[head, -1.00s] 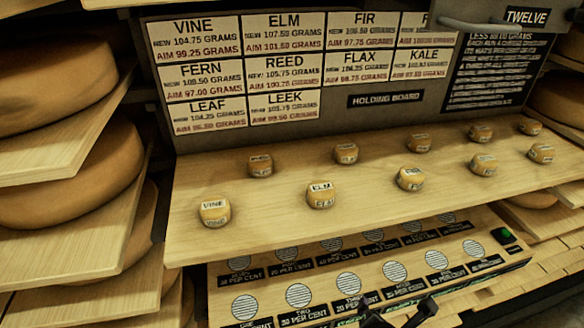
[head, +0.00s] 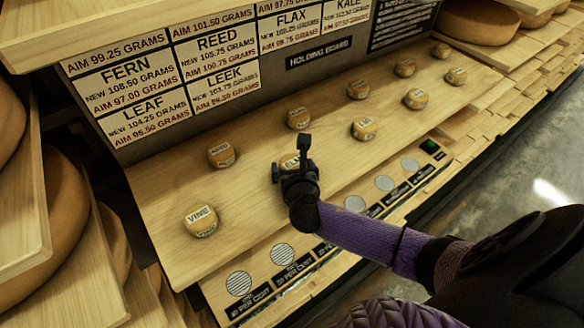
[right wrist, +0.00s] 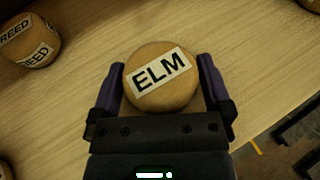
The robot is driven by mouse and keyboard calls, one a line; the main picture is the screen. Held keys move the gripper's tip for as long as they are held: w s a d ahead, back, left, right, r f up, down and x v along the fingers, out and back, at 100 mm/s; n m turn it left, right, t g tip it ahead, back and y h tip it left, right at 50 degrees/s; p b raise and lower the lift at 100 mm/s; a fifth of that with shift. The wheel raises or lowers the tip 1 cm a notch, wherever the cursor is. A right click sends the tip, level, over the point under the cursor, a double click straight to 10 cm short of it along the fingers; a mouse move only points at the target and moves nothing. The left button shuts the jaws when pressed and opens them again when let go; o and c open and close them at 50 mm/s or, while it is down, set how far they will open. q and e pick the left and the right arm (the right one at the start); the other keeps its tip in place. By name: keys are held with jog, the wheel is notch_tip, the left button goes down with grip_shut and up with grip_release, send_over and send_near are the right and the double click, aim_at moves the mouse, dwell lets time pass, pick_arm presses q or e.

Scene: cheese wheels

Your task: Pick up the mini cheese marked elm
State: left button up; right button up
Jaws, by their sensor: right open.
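The mini cheese marked ELM (right wrist: 160,77) is a small round yellow cheese with a white label. In the right wrist view it sits on the wooden board between the two fingers of my right gripper (right wrist: 160,88), with a small gap on each side. In the head view the elm cheese (head: 290,161) is mostly hidden behind my right gripper (head: 291,172), which is open over it. The left gripper is not in view.
The vine cheese (head: 201,221) stands to the left on the holding board (head: 240,195). The reed cheese (right wrist: 32,40) is near the elm one. Several other mini cheeses stand further right. Below the board is a panel with round discs (head: 239,284). Shelves with big wheels flank the left.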

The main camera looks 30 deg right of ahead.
jog(key=c, duration=1)
jog(key=shift+r, duration=0.1)
jog(key=shift+c, duration=0.2)
